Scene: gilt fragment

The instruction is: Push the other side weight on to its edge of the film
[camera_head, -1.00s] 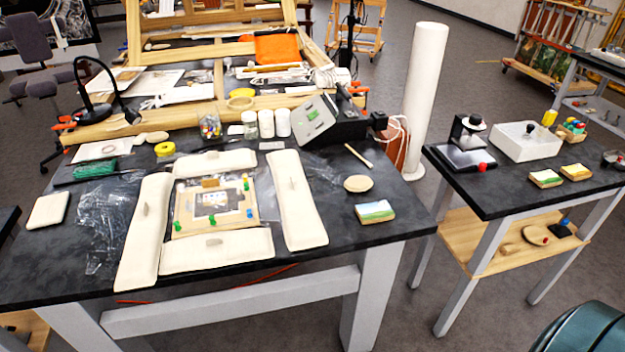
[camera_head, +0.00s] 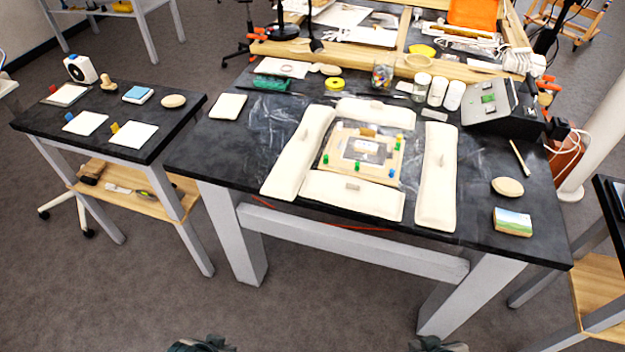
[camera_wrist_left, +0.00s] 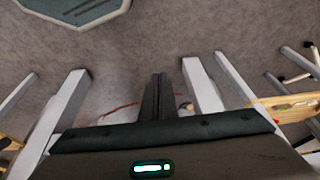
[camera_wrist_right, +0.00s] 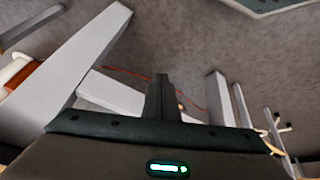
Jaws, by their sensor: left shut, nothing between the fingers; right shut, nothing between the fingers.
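Clear film (camera_head: 272,125) lies on the dark worktable, showing crumpled and shiny left of the left weight. Long cream weights frame a pale wooden board (camera_head: 333,160): left weight (camera_head: 290,172), right weight (camera_head: 436,178), front weight (camera_head: 320,185) and back weight (camera_head: 395,113). The board holds a fragment (camera_head: 366,150) and coloured pegs. How far the film reaches under the weights is hard to tell. My left gripper (camera_wrist_left: 157,80) and right gripper (camera_wrist_right: 162,80) are shut and empty, pointing over the floor, apart from the table.
Jars (camera_head: 437,91), a grey device (camera_head: 500,108), a round pad (camera_head: 507,187) and a landscape block (camera_head: 512,222) stand on the worktable. A side table (camera_head: 150,110) with pads stands left. Open floor lies in front of the worktable.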

